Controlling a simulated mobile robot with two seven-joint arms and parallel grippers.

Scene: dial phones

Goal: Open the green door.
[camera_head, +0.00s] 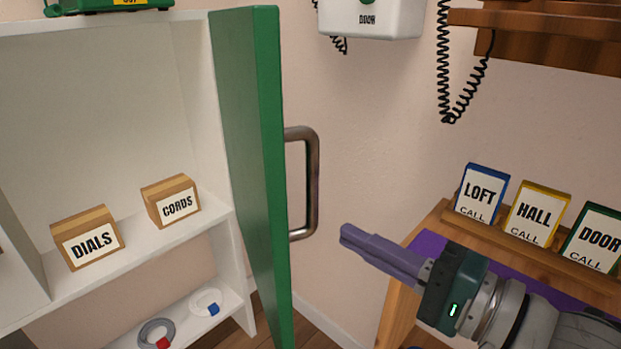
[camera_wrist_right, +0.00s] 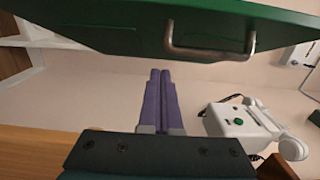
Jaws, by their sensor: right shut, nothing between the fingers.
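The green door (camera_head: 250,150) stands swung open at the right side of the white cabinet (camera_head: 190,110), seen nearly edge-on in the head view. Its metal handle (camera_head: 313,185) sticks out to the right. In the right wrist view the door (camera_wrist_right: 120,30) spans the top, with the handle (camera_wrist_right: 210,54) on its lower face. My right gripper (camera_head: 343,236) is shut and empty, just right of and below the handle, apart from it. Its purple fingers (camera_wrist_right: 160,75) lie together in the wrist view, to the left of the handle. My left gripper is not in view.
Boxes marked DIALS (camera_head: 88,240) and CORDS (camera_head: 171,201) stand on the cabinet shelf. A wooden table (camera_head: 400,300) with LOFT, HALL and DOOR cards is at right. A white wall phone box (camera_head: 370,18) hangs above. Bare wall lies between door and table.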

